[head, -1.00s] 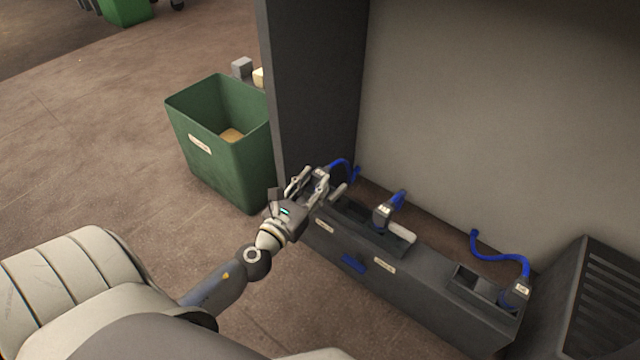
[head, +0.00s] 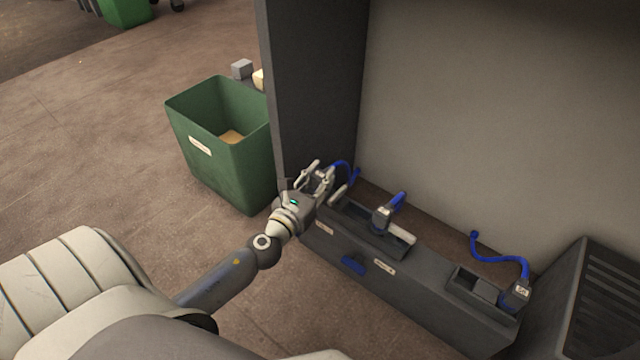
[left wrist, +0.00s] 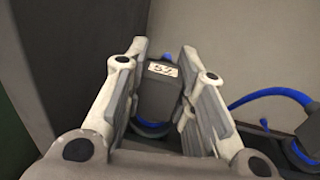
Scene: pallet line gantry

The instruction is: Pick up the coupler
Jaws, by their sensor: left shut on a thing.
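A dark grey coupler (left wrist: 158,98) with a white label and a blue ring sits between the fingers of my left gripper (left wrist: 164,62) in the left wrist view. The gripper is shut on it. In the head view my left gripper (head: 327,182) is at the left end of the low grey bench (head: 430,292), and its fingers mostly hide the held coupler. A blue hose (head: 346,165) shows just behind the fingers. Two similar couplers with blue hoses are at the bench's middle (head: 382,217) and right end (head: 515,293). My right gripper is not in view.
A green bin (head: 225,150) stands left of a dark upright panel (head: 312,90). A pale wall (head: 500,120) rises behind the bench. A slatted dark box (head: 595,305) stands at the right. A blue part (head: 353,264) is on the bench front. The floor at left is largely clear.

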